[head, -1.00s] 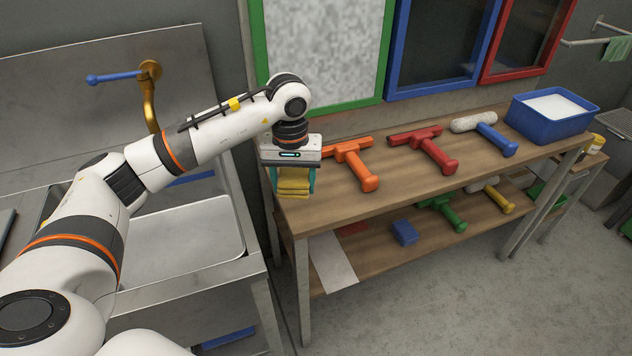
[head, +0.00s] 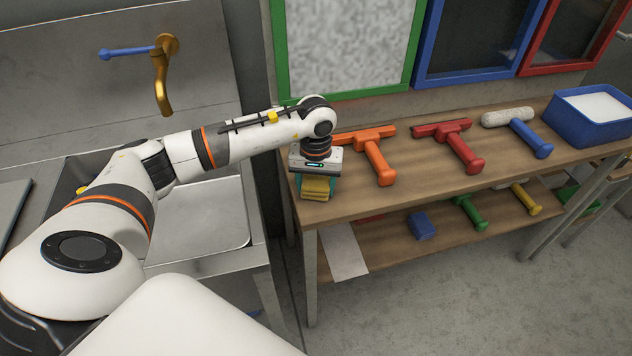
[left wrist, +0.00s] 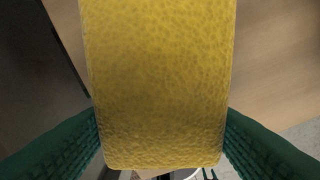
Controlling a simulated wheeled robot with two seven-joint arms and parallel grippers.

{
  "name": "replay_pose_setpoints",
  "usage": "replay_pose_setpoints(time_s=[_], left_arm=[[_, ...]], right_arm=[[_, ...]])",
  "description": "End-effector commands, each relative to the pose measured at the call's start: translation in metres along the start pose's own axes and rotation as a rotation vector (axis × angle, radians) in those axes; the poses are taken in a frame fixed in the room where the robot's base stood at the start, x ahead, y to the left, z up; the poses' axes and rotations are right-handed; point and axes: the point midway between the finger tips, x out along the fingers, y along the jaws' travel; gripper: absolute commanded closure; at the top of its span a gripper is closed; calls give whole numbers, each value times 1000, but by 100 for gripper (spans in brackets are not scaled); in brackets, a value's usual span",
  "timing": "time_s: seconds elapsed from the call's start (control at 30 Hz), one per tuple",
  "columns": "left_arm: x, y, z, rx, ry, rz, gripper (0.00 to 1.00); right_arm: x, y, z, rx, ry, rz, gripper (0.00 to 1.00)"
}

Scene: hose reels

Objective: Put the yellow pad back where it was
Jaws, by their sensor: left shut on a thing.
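My left gripper (head: 316,187) points down at the left end of the wooden table's top (head: 400,190). It is shut on the yellow pad (head: 316,188), with a teal finger on either side of it. In the left wrist view the pad (left wrist: 158,80) fills the middle between the two dark green fingers, and the table's edge shows behind it. I cannot tell whether the pad touches the tabletop. My right gripper is in neither view.
Right of the pad lie an orange squeegee (head: 379,158), a red squeegee (head: 459,147), a white roller with blue handle (head: 528,137) and a blue tub (head: 590,128). The lower shelf holds a blue block (head: 421,226). A steel sink (head: 200,226) stands left.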

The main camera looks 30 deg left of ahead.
Motion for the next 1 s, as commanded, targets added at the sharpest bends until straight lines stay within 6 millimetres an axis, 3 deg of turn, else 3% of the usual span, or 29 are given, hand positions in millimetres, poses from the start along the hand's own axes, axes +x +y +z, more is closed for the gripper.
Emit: replay_pose_setpoints(time_s=[0.27,0.3,0.43,0.8,1.0], left_arm=[[2,0,0,0,-2,-1,62],[3,0,0,0,-2,0,39],[2,0,0,0,-2,-1,19],[-3,0,1,0,-3,-2,19],[-37,-1,2,1,-8,-3,19]], right_arm=[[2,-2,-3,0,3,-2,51],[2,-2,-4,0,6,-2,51],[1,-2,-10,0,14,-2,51],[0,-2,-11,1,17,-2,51],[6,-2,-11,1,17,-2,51]])
